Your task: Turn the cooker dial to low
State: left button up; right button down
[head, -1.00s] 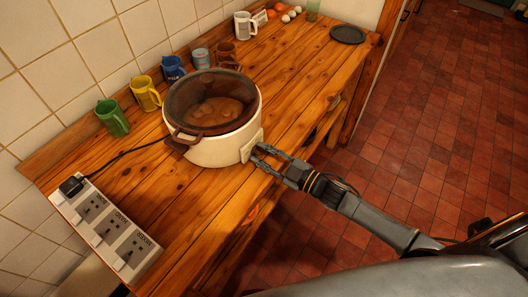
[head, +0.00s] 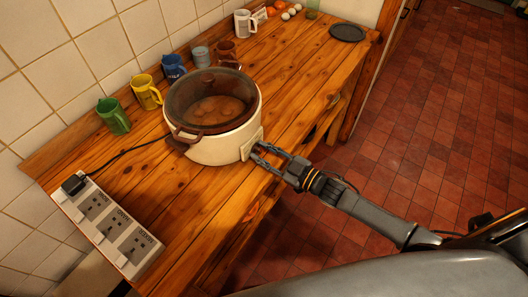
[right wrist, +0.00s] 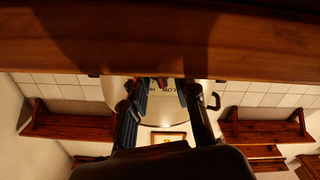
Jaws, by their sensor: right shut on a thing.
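The cream cooker (head: 222,150) with a brown-rimmed glass lid (head: 212,98) stands on the wooden counter, food showing through the lid. My right gripper (head: 260,152) reaches its front control panel from the right, fingers at the dial. In the right wrist view, the picture is upside down and the two fingers (right wrist: 162,92) are either side of the small dial (right wrist: 160,82). Printed letters, partly hidden, show on the cream panel (right wrist: 166,100) there. The right gripper is shut on the dial. The dial's pointer cannot be made out. My left gripper is not in view.
A power strip (head: 108,228) with switched sockets lies at the counter's near left, a black plug (head: 75,184) and cord running to the cooker. Green (head: 113,116), yellow (head: 146,92) and blue (head: 172,68) mugs stand behind. A dark plate (head: 347,33) lies at the far right. The counter right of the cooker is clear.

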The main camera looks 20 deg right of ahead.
jog(key=c, duration=1.4)
grip_release()
jog(key=v, duration=1.2)
